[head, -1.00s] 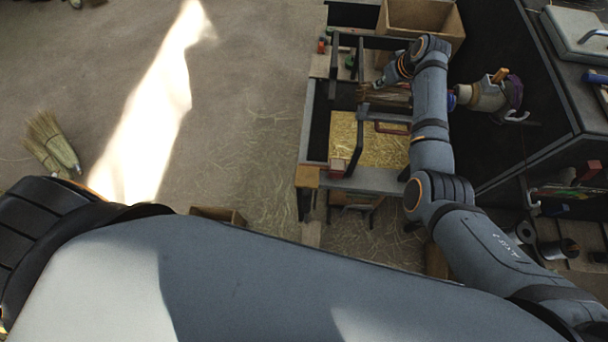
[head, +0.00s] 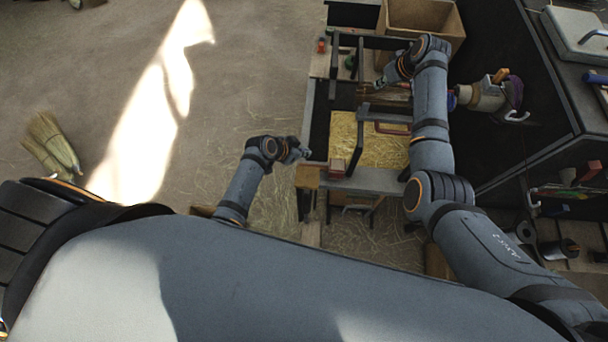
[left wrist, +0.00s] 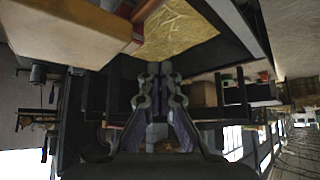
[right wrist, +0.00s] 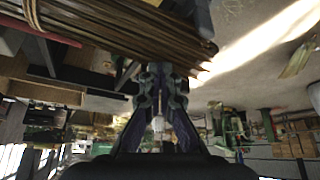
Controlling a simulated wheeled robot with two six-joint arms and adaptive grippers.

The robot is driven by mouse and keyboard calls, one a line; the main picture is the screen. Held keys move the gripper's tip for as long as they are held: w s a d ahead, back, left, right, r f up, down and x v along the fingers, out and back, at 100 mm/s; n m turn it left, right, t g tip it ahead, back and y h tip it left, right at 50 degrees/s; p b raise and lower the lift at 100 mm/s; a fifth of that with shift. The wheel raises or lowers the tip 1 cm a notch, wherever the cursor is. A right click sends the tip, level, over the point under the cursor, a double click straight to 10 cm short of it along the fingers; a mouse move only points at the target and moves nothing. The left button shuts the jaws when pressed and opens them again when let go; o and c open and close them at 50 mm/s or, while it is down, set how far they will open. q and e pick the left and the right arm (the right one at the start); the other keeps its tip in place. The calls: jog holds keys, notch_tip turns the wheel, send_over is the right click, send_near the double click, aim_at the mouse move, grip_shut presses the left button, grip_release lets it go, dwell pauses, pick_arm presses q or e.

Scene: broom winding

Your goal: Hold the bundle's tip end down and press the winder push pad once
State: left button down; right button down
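The bundle (head: 375,92) of thin brown stalks lies across the bench frame in the head view. It also crosses the top of the right wrist view (right wrist: 110,25), with its cut ends near the fingertips. My right gripper (head: 381,82) is at the bundle's left end; its fingertips (right wrist: 160,75) look closed together, with the bundle above them in the picture. Contact is unclear. My left gripper (head: 304,153) is beside the bench's front left corner, by a tan block (head: 307,177). Its fingertips (left wrist: 160,72) look closed and empty. I cannot identify the push pad with certainty.
A yellow straw-covered panel (head: 375,148) lies within the bench frame. A red-faced block (head: 337,167) stands at its front edge. A cardboard box (head: 425,15) is at the back, and a beige and purple device (head: 487,95) is on the right.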

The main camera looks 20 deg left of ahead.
aim_at(310, 177)
pick_arm(q)
jog(key=s+r+m+g, duration=0.1)
jog(key=s+r+m, duration=0.1)
jog(key=m, duration=0.1)
jog(key=s+d+r+m+g, duration=0.1)
jog(key=s+r+m+g, duration=0.1)
jog(key=s, duration=0.1)
jog(key=s+d+r+m+g, duration=0.1)
jog(key=s+r+m+g, duration=0.1)
jog(key=m, duration=0.1)
jog(key=shift+s+d+r+m+y, duration=0.2)
jog(key=shift+s+d+m+y, duration=0.1)
jog(key=shift+s, duration=0.1)
jog(key=shift+g, duration=0.3)
jog(key=shift+f, duration=2.35)
jog(key=shift+s+f, duration=0.2)
jog(key=shift+f, duration=4.45)
jog(key=shift+w+r, duration=0.15)
jog(key=shift+r, duration=5.7)
